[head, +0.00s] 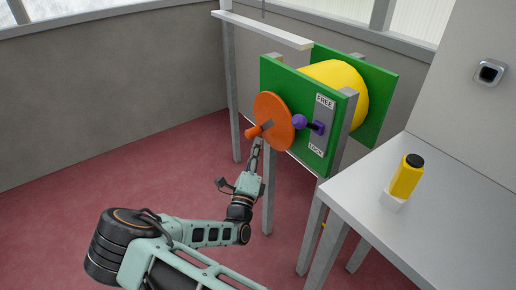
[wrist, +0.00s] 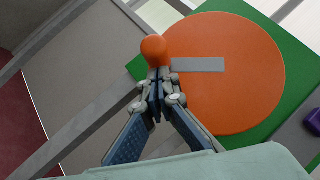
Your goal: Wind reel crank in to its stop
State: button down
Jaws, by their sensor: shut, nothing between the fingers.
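The reel stands on grey legs, with green side plates (head: 274,76) and a yellow drum (head: 336,78). Its crank is an orange disc (head: 275,121) with an orange knob (head: 253,132) at the disc's left edge. A purple-knobbed lever (head: 300,121) sits beside a plate marked FREE at the top and LOCK at the bottom. My gripper (head: 257,146) is shut and empty just below the knob. In the wrist view the shut fingertips (wrist: 160,78) are right under the knob (wrist: 154,50), with the disc (wrist: 228,80) behind; I cannot tell whether they touch.
A light grey table (head: 440,200) at the right holds a yellow bottle with a black cap (head: 406,177) on a white block. A white shelf (head: 262,30) is above the reel at the back. The red floor (head: 110,185) at the left is clear.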

jog(key=shift+w+a+m+t+h+b, duration=0.25)
jog(key=shift+m+b, duration=0.2)
jog(key=shift+m, duration=0.25)
